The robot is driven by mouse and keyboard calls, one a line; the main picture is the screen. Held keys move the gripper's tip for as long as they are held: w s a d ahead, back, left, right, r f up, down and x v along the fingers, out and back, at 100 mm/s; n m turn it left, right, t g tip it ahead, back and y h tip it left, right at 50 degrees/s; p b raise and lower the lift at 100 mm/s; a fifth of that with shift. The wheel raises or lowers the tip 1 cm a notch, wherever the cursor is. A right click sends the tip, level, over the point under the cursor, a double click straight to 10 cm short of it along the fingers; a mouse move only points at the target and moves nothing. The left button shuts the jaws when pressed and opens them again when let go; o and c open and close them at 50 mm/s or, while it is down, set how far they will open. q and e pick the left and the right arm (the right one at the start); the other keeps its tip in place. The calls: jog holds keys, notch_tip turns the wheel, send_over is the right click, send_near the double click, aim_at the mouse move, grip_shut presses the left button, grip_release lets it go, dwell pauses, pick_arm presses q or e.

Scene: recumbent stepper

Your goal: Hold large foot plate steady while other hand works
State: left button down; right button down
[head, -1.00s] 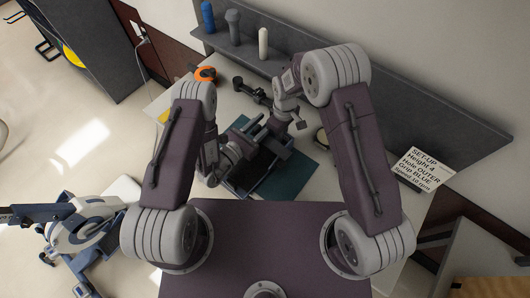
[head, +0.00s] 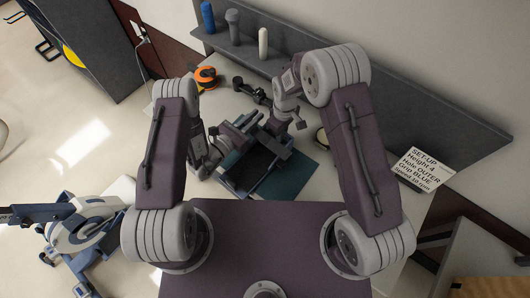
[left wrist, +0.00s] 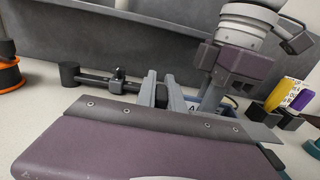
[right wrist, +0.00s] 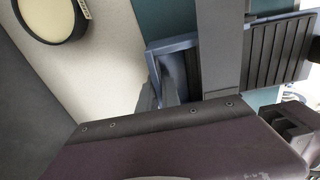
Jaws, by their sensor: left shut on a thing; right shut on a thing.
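The large foot plate (head: 254,168), a dark plate with a blue-grey raised rim, lies on a teal mat (head: 288,180) on the table. Its ridged black surface (right wrist: 275,52) shows in the right wrist view. My right gripper (head: 280,142) is shut at the plate's upper right side; its grey finger (right wrist: 220,60) crosses the plate, and the exact contact is hidden. My left gripper (head: 240,124) is at the plate's upper left.
An orange tape measure (head: 206,76) and a dark bar-shaped tool (head: 252,90) lie behind the plate. A grey shelf with bottles (head: 263,43) runs along the wall. A setup sign (head: 423,170) stands at right. A round dark-rimmed disc (right wrist: 50,16) lies near my right gripper.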

pick_arm(q)
jog(key=shift+w+a, duration=0.2)
jog(key=c, duration=1.4)
grip_release()
jog(key=shift+c, duration=0.2)
jog(key=shift+v, duration=3)
jog(key=shift+s, duration=0.1)
jog(key=v, duration=1)
jog(key=shift+s+a, duration=0.55)
jog(key=shift+s, duration=0.25)
